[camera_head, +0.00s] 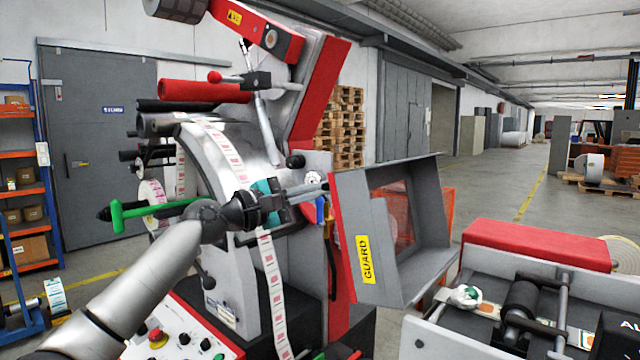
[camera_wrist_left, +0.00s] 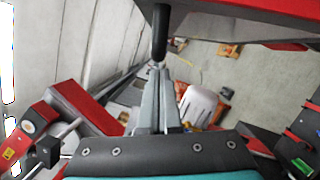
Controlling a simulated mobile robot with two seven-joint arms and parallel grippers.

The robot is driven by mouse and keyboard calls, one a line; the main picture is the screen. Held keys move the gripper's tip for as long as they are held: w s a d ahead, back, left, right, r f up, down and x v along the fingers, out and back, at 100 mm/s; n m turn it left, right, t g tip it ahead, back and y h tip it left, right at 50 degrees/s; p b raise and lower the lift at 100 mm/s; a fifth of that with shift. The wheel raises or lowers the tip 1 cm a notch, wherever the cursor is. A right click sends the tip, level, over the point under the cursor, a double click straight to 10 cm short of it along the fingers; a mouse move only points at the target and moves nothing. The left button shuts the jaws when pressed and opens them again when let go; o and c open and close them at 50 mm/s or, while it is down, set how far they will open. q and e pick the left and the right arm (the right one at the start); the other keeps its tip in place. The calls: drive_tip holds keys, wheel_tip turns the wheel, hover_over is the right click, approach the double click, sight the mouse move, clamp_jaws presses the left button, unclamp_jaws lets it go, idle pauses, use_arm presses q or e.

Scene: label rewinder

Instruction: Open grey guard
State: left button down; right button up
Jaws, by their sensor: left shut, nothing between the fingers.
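The grey guard (camera_head: 375,250), with a yellow GUARD label and a red edge, stands out at the right side of the rewinder (camera_head: 225,160). Its hollow inner side and window show. My left gripper (camera_head: 322,187) reaches in from the left, and its fingertips are close to the guard's red edge. In the left wrist view the fingers (camera_wrist_left: 158,72) are shut with nothing between them. My right gripper is not in view.
A label web (camera_head: 270,285) runs down the machine left of the guard. A control panel (camera_head: 175,335) with buttons is below my arm. A grey unit with a red cover (camera_head: 535,245) and rollers stands at right. Open floor (camera_head: 490,170) lies behind the guard.

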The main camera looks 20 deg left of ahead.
use_arm(q)
drive_tip(key=shift+d, duration=0.3)
drive_tip(key=shift+r, duration=0.1)
drive_tip(key=d+r+m+p, duration=0.1)
drive_tip(key=d+r+p, duration=0.1)
drive_tip(key=p, duration=0.1)
drive_tip(key=s+d+r+m+p, duration=0.1)
drive_tip(key=d+r+p, duration=0.1)
drive_tip(key=p, duration=0.1)
drive_tip(key=s+d+r+m+g+p, duration=0.1)
drive_tip(key=r+m+p, duration=0.1)
drive_tip(key=p, duration=0.1)
drive_tip(key=shift+s+d+p, duration=0.1)
drive_tip(key=shift+d+p, duration=0.2)
drive_tip(key=shift+d, duration=0.1)
drive_tip(key=shift+f, duration=0.1)
